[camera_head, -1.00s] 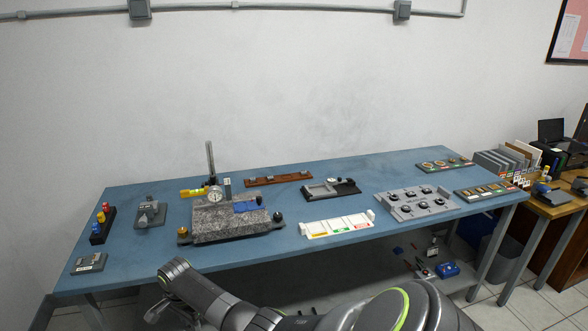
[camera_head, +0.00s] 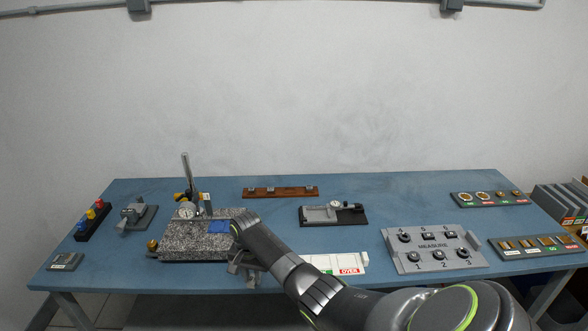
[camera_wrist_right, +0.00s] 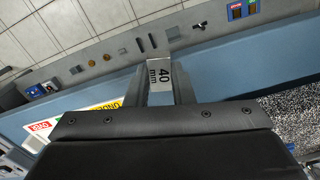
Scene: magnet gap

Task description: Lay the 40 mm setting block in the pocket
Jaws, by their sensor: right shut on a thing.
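The 40 mm setting block (camera_wrist_right: 160,74) is a small pale metal block marked "40 mm" in the right wrist view. My right gripper (camera_wrist_right: 158,66) is shut on it, one finger along each side. In the head view my right gripper (camera_head: 242,266) is by the front right of the speckled granite plate (camera_head: 182,240), beside the white tray (camera_head: 330,261). The block cannot be made out there. A brown wooden rack (camera_head: 281,192) with small metal blocks lies at the back. I cannot tell which recess is the pocket. My left gripper is not in view.
A dial gauge stand (camera_head: 187,180) rises behind the granite plate. The blue bench (camera_head: 400,190) has free room between the rack and the right-hand trays.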

